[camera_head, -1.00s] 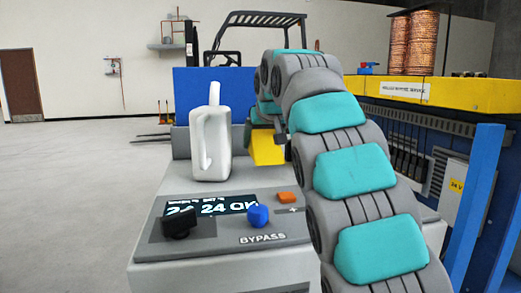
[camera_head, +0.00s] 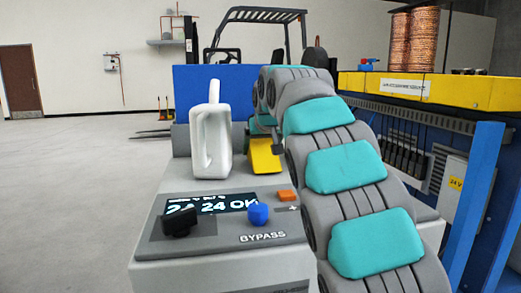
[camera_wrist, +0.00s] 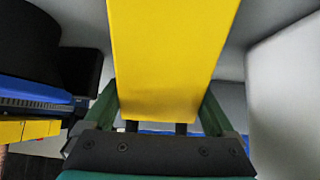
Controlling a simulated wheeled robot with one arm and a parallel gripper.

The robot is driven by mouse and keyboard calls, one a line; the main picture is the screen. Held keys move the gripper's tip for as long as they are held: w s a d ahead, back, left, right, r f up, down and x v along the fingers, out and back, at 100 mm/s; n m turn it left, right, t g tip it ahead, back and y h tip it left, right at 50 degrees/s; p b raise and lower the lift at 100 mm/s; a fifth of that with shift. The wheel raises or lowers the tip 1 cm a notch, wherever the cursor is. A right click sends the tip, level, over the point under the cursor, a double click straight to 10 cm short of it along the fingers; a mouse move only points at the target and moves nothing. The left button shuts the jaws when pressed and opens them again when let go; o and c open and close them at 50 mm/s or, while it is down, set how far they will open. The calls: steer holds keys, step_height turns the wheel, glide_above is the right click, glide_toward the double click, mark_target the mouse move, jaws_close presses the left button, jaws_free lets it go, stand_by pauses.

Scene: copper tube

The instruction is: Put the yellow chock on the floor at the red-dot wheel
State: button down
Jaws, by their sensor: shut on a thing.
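The yellow chock (camera_head: 265,156) is held by my gripper, just right of the white jug and above the grey cabinet top in the head view. In the wrist view the chock (camera_wrist: 172,55) fills the upper middle, between the two green fingers of my gripper (camera_wrist: 160,105). The gripper is shut on it. My arm hides part of the gripper in the head view. The red-dot wheel cannot be made out in any view.
A white jug (camera_head: 211,140) stands on the grey cabinet (camera_head: 160,262), close left of the chock. A forklift (camera_head: 255,40) stands behind a blue panel (camera_head: 205,92). A blue and yellow rack (camera_head: 480,93) is at right. The floor at left (camera_head: 70,190) is clear.

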steer(key=shift+f, duration=0.15)
steer(key=shift+f, duration=0.1)
jaws_free()
